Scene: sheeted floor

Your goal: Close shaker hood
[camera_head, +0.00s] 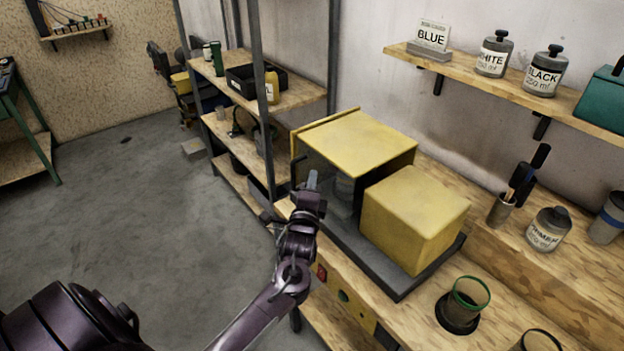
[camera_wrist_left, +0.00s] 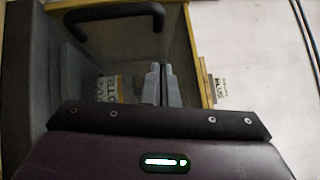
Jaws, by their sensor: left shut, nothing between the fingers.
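The shaker stands on the wooden bench, with a yellow-topped hood (camera_head: 358,141) at the back and a yellow block-shaped housing (camera_head: 418,212) in front, both on a dark base (camera_head: 400,284). The hood has a dark see-through side and a black handle (camera_wrist_left: 115,14), seen in the left wrist view. Behind the see-through part is a labelled can (camera_wrist_left: 108,88). My left gripper (camera_head: 312,178) is shut and empty, beside the hood's handle side; its fingertips (camera_wrist_left: 161,70) point towards the see-through panel. I cannot tell whether they touch it. My right gripper is not in view.
A green-rimmed cup (camera_head: 468,298) sits at the bench's front right. A metal pot of tools (camera_head: 502,210) and a labelled jar (camera_head: 547,230) stand behind. A wall shelf (camera_head: 470,78) holds paint bottles. A shelving rack (camera_head: 290,96) stands left of the bench.

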